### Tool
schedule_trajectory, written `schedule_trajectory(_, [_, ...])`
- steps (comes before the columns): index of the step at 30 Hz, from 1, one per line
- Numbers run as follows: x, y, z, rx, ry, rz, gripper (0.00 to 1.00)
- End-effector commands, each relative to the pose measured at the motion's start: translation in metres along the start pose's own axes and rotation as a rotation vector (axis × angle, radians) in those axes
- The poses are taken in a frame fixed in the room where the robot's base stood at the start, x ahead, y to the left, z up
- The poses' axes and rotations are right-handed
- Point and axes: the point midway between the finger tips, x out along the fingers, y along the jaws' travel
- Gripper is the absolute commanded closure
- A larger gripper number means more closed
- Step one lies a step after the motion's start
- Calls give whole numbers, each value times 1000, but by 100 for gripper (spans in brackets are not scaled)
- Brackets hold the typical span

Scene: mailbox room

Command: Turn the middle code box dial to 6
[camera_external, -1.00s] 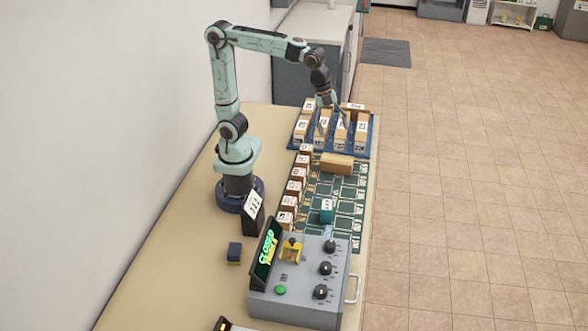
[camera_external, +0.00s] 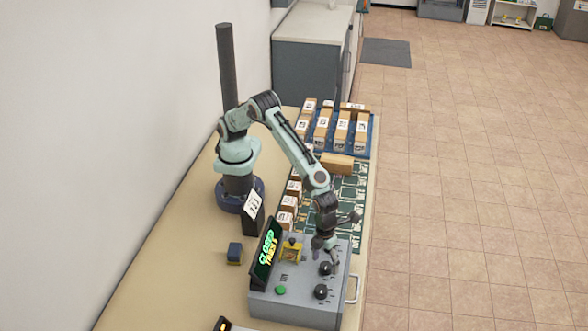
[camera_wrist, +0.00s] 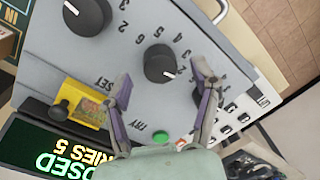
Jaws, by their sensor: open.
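The grey code box (camera_external: 292,303) stands at the near end of the table, with a column of dark round dials. In the external view the middle dial (camera_external: 325,268) and near dial (camera_external: 320,292) show; my gripper hides the far one. My gripper (camera_external: 324,253) points down just above the dials, open and empty. In the wrist view its fingers (camera_wrist: 162,95) are spread, and a dial (camera_wrist: 160,63) shows between and beyond them, not gripped. It seems to be the middle one. Its white mark points lower right; numerals surround it. Another dial (camera_wrist: 87,15) is at upper left.
The box also carries a lit display (camera_external: 268,250) reading CLOSED, a yellow part (camera_external: 291,250), a green button (camera_external: 280,290) and a side handle (camera_external: 353,288). Labelled boxes and a green mat (camera_external: 345,200) lie behind it. The table left of the box is mostly clear.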

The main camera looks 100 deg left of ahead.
Motion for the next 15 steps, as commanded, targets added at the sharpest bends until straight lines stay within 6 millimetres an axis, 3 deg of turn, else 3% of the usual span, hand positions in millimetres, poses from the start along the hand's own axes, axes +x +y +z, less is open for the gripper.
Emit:
schedule_trajectory(4, [11,0,0,-1,0,1,38])
schedule_trajectory(11, [12,0,0,-1,0,0,38])
schedule_trajectory(12, [12,0,0,-1,0,-1,44])
schedule_trajectory(15, [12,0,0,-1,0,-1,76])
